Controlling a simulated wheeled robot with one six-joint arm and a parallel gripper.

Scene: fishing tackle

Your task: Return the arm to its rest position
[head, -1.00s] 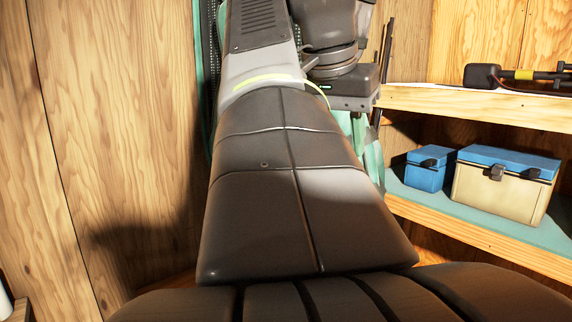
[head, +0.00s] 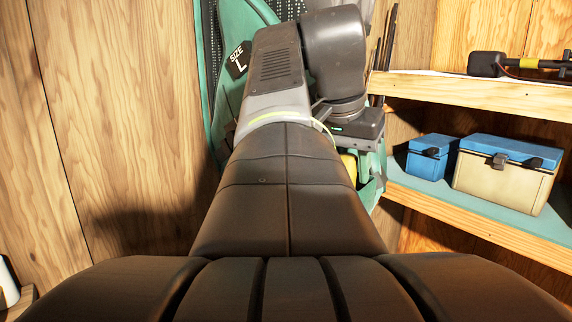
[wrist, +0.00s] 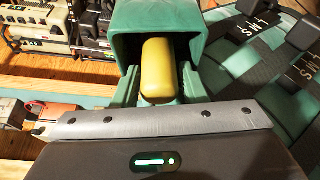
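My gripper (wrist: 158,78) shows in the wrist view beyond the grey riveted plate of my wrist, with green parts on both sides. A yellow rounded cylinder (wrist: 158,65) lies between these parts, and its far end runs into a dark green hood-like shape. I cannot tell whether the yellow piece is held or belongs to the gripper. The fingertips are not clear. In the head view, my arm hides most of the gripper, and a bit of yellow (head: 348,166) shows below my wrist.
Wooden shelves at right hold a small blue box (head: 432,157), a cream box with blue lid (head: 503,178) and a dark rod-like tool (head: 487,64). Green gear with a size L tag (head: 238,59) hangs behind my arm. The left wall is bare wood.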

